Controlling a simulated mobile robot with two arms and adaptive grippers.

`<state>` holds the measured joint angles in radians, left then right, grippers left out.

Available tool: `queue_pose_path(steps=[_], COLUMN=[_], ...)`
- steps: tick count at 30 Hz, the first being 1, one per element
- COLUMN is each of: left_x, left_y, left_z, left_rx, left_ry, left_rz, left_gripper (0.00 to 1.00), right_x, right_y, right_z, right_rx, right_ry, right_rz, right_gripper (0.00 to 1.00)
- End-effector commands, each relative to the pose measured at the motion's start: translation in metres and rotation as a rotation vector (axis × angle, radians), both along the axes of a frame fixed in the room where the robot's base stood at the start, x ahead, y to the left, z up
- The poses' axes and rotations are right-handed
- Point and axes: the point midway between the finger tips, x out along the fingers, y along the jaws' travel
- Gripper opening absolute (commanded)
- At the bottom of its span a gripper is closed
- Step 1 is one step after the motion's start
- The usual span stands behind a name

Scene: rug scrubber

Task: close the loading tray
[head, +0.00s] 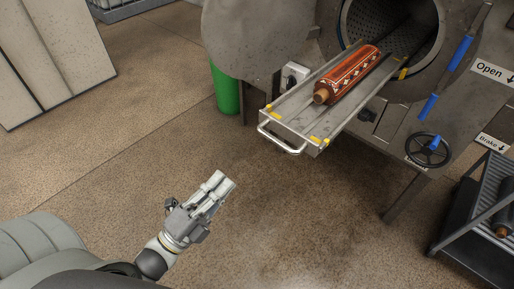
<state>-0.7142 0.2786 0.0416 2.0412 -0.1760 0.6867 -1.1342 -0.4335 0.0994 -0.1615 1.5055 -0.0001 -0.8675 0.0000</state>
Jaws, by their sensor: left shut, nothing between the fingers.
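The loading tray (308,115) is a grey metal slide with yellow marks. It sticks out of the round drum opening (398,45) of the scrubber. A rolled red patterned rug (347,74) lies lengthwise on it. A white handle bar (280,138) is fixed to the tray's front end. My left gripper (221,184) is shut and empty, below and left of the handle, apart from it, with its fingers pointing up and right. My right gripper does not show.
A round grey door (257,38) hangs open left of the tray, with a green cylinder (226,90) behind it. A black handwheel (427,150) and a blue-gripped lever (446,75) are on the right. A dark rack (470,225) stands at lower right. The brown floor before the tray is clear.

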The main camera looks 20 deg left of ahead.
Motion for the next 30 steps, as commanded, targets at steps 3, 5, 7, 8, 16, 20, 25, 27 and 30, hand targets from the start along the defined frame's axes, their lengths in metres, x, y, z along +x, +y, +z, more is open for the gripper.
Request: queue_pose_path(steps=[3,5,7,8,16,20,25,27,30], left_x=[0.022,0.033,0.046,0.052,0.09,0.1,0.104,0.105,0.104], left_y=[-0.008,-0.013,-0.018,-0.02,-0.035,-0.039,-0.041,-0.041,-0.041], left_z=[0.012,0.016,0.022,0.024,0.04,0.043,0.044,0.044,0.044], left_rx=[-0.001,-0.001,-0.002,-0.002,-0.002,-0.003,-0.002,-0.002,-0.002], left_ry=[-0.006,-0.005,-0.006,-0.004,-0.001,0.001,0.003,0.004,0.004], left_rz=[-0.002,-0.001,-0.002,-0.001,-0.001,0.0,0.0,0.0,0.0], left_gripper=[0.0,0.0,0.0,0.0,0.0,0.0,0.0,0.0,0.0], right_x=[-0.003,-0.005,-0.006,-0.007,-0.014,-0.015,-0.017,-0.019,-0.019], right_y=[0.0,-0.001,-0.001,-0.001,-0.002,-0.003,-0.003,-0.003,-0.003], right_z=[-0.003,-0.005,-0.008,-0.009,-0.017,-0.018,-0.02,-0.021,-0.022], right_rx=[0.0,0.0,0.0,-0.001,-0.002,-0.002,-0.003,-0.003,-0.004], right_ry=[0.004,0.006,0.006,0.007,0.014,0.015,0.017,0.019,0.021], right_rz=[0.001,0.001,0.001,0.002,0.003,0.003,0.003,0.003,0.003], right_gripper=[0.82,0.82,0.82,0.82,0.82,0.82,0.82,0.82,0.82])
